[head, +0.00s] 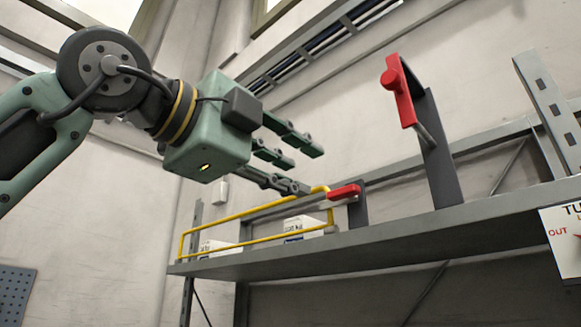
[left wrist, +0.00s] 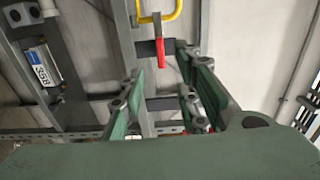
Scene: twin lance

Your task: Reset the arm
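My left gripper (head: 306,172) reaches in from the left in the head view, high above the left part of a grey shelf. Its green fingers are spread apart with nothing between them. In the left wrist view the gripper (left wrist: 165,85) also shows a clear gap between its fingers. A small red handle (head: 344,192) on a dark upright plate is just right of and below the fingertips. It also shows in the left wrist view as a red piece (left wrist: 159,45) beyond the fingers. A taller dark post with a red lever (head: 400,92) stands farther right. My right gripper is out of view.
The grey shelf (head: 400,232) has a yellow rail (head: 250,212) at its left end, with white boxes (head: 303,226) behind it. A white sign (head: 565,243) hangs at the right. A slotted metal upright (head: 548,105) rises at the right. Open air lies between the two red handles.

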